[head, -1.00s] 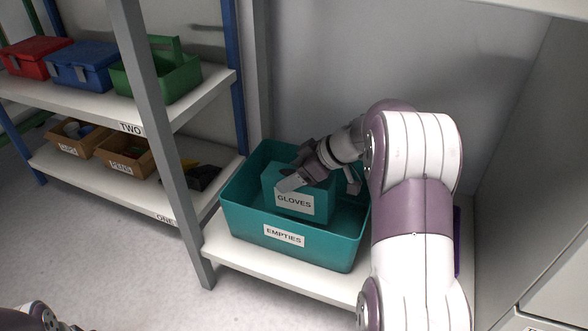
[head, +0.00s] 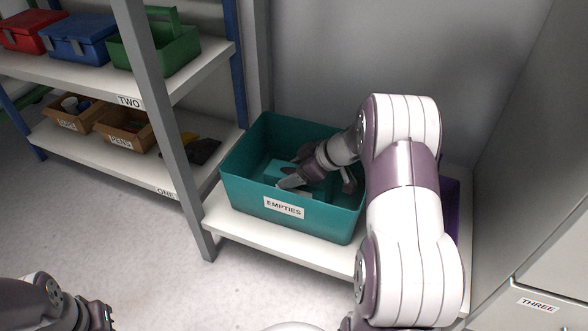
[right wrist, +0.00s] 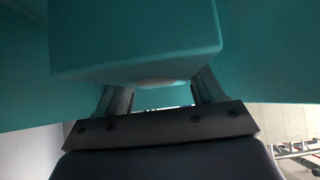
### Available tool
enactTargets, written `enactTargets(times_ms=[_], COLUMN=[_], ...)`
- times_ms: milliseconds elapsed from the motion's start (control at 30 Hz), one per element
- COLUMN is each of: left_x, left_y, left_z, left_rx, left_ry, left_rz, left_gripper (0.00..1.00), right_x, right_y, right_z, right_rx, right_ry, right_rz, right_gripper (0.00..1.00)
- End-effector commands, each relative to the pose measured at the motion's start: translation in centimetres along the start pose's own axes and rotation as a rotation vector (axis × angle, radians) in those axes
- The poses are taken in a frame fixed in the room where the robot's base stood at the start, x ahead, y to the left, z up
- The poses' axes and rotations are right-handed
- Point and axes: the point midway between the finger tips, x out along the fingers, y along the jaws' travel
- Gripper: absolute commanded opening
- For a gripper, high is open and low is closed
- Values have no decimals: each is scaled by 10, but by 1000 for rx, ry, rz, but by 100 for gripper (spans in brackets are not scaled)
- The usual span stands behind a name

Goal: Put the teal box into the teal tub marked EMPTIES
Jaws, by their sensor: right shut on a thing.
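The teal tub (head: 237,196) marked EMPTIES stands on a low white shelf. The teal box (head: 281,171) is down inside the tub, below the rim, its GLOVES label mostly hidden by the tub's front wall. My right gripper (head: 317,181) reaches into the tub from the right and is shut on the box. In the right wrist view the box (right wrist: 135,45) sits between the fingers, with teal tub wall (right wrist: 270,70) around it. Whether the box touches the tub floor is hidden. My left gripper (head: 98,316) is at the bottom left, away from the tub; its jaws are unclear.
A grey post (head: 165,120) stands left of the tub. Shelves beyond it hold a red box (head: 32,32), a blue box (head: 80,38), a green caddy (head: 155,45) and cardboard bins (head: 125,128). A purple thing (head: 451,212) is partly hidden behind my right arm.

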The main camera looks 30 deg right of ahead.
Motion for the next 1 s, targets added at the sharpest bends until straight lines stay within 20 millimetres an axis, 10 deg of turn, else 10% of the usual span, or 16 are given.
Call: enactTargets(times_ms=[33, 67, 167, 467, 1000], left_x=[0, 0, 0, -3, -78], left_y=[0, 0, 0, 0, 0], left_z=[0, 0, 0, 0, -9], left_rx=[0, 0, 0, 0, 0], left_ry=[0, 0, 0, 0, 0], left_rz=[0, 0, 0, 0, 0], left_gripper=[0, 0, 0, 0, 0], right_x=[1, 1, 1, -4, -122], right_y=[0, -1, -1, 0, 0], right_z=[2, 2, 2, 0, -2], right_rx=[2, 2, 2, 2, 2], right_ry=[-2, -2, -2, -1, -2], right_rz=[-1, -2, -1, -1, 0], right_gripper=[27, 70, 97, 97, 97])
